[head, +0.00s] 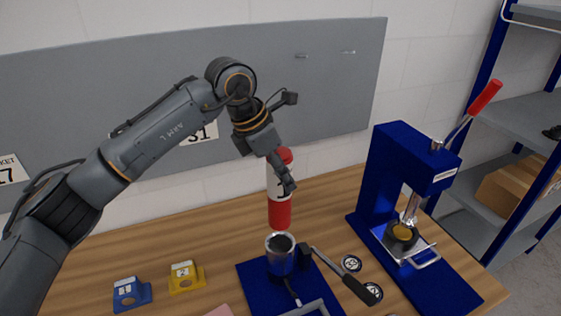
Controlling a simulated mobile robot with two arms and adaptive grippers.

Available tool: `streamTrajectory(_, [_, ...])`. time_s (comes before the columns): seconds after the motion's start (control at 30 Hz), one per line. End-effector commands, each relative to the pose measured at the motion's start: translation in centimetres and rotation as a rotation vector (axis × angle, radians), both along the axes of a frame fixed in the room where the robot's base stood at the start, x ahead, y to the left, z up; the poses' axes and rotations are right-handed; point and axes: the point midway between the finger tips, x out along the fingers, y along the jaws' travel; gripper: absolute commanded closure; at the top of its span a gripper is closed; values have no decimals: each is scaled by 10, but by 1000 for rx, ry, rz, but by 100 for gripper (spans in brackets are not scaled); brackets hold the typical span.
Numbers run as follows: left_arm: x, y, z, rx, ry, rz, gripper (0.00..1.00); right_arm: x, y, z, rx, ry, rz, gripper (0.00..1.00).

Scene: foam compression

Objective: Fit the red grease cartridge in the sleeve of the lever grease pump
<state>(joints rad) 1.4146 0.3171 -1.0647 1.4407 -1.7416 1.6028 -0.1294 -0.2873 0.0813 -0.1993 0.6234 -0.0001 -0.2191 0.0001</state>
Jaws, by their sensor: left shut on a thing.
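The red grease cartridge (280,213), with a white band and a red top, is upright in my left gripper (286,181). The gripper is shut on its upper part from the left and front. The cartridge's lower end is just above or at the open sleeve (281,244) of the lever grease pump; I cannot tell whether they touch. The sleeve has a silver rim and a dark opening. The pump stands on a blue base (254,277), with a black-gripped lever (345,280) reaching to the right. My right gripper is not in view.
A blue press (404,165) with a red-handled lever stands at the right. A blue holder (130,292) and a yellow holder (186,277) sit at the left front. Shelves with a cardboard box (507,190) stand beyond the table.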

Motion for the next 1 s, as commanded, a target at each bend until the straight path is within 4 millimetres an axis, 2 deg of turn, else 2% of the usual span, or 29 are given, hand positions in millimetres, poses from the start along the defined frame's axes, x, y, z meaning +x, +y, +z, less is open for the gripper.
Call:
streamTrajectory(0.33, [0,0,-11,-1,-1,2,100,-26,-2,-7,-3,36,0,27])
streamTrajectory(0.47, [0,0,-18,0,-2,2,100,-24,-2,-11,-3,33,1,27])
streamTrajectory(0.73, [0,0,-34,-1,0,1,100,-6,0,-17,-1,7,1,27])
streamTrajectory(1.0, [0,0,-49,-1,-2,0,100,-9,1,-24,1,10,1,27])
